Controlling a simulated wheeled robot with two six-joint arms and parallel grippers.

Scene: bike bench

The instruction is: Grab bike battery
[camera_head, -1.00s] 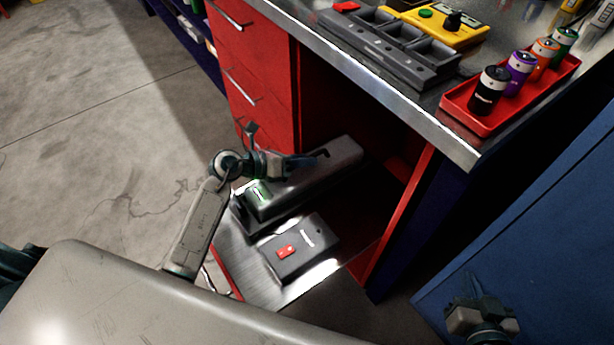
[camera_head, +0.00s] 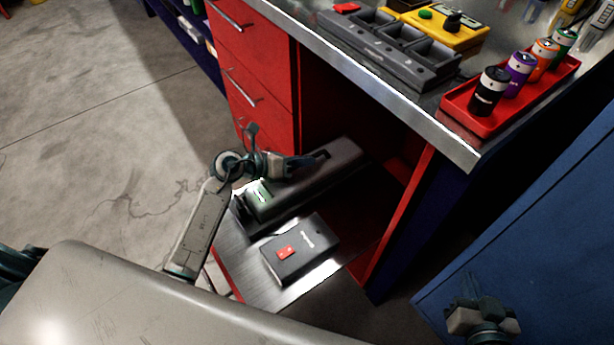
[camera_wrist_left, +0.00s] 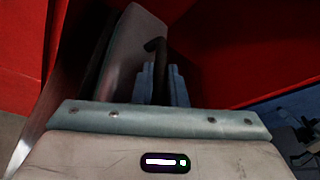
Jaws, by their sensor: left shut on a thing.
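The bike battery (camera_head: 332,172) is a long dark grey block with a small green light near its lower left end. It lies in the open bottom compartment of the red bench, and it also shows in the left wrist view (camera_wrist_left: 134,42). My left gripper (camera_head: 314,161) is at the top of the battery, shut on its dark bar handle (camera_wrist_left: 157,60). In the left wrist view the two fingers (camera_wrist_left: 160,84) sit on either side of the handle.
A dark box with a red switch (camera_head: 305,240) lies on the metal compartment floor (camera_head: 270,292) beside the battery. Red drawers (camera_head: 258,70) and a red side panel (camera_head: 398,222) flank the opening. The benchtop above holds a red battery tray (camera_head: 505,112).

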